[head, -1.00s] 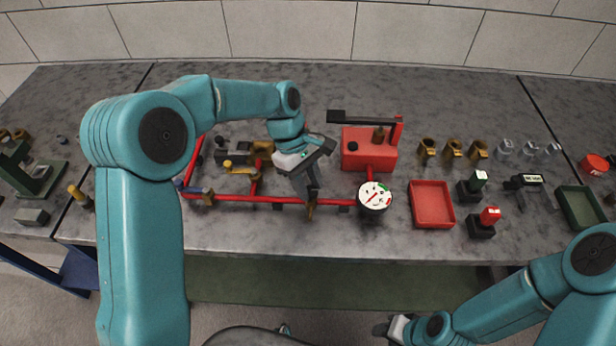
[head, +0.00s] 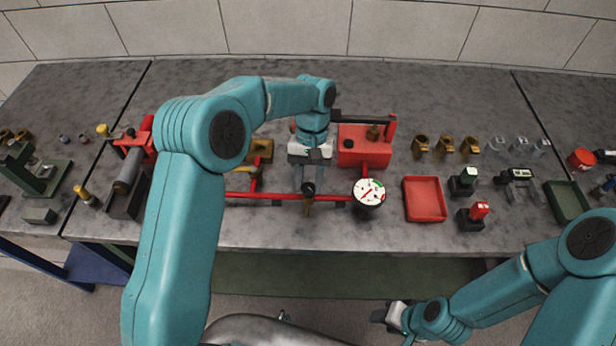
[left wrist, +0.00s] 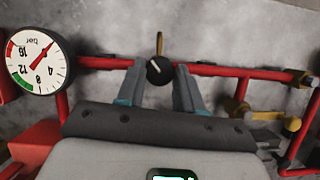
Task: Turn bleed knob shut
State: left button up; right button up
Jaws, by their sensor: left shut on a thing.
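The bleed knob (head: 308,188) is a small black round knob with a light pointer line, on the red pipe (head: 258,196) left of the gauge. It also shows in the left wrist view (left wrist: 159,70), with a brass piece (left wrist: 159,43) beyond it. My left gripper (head: 307,184) is shut on the knob, with a finger on each side in the left wrist view (left wrist: 160,78). My right gripper (head: 388,316) is low in front of the bench; its jaws are too unclear to read.
The white gauge (head: 369,191) stands just right of the knob. A red pump box (head: 362,146) with a black lever is behind. A yellow-handled valve (left wrist: 272,115) shows in the left wrist view. A red tray (head: 424,199) lies to the right.

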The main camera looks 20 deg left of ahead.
pick_arm(q)
jog(key=m, duration=0.2)
jog(key=m+y, duration=0.1)
jog(key=shift+w+d+r+m, duration=0.1)
jog(key=shift+w+r+m, duration=0.1)
jog(key=shift+m, duration=0.2)
jog(key=shift+s+d+m+t+y, duration=0.15)
jog(key=shift+m+y, duration=0.3)
jog(key=shift+m, duration=0.5)
jog(key=shift+m+t+y, duration=0.25)
jog(key=shift+m+y, duration=0.2)
jog(key=shift+m, duration=0.8)
jog(key=o, duration=1)
jog(key=shift+f, duration=0.1)
jog(key=shift+o, duration=0.2)
jog(key=p+v, duration=0.3)
jog(key=v, duration=1.3)
jog(key=shift+d, duration=0.2)
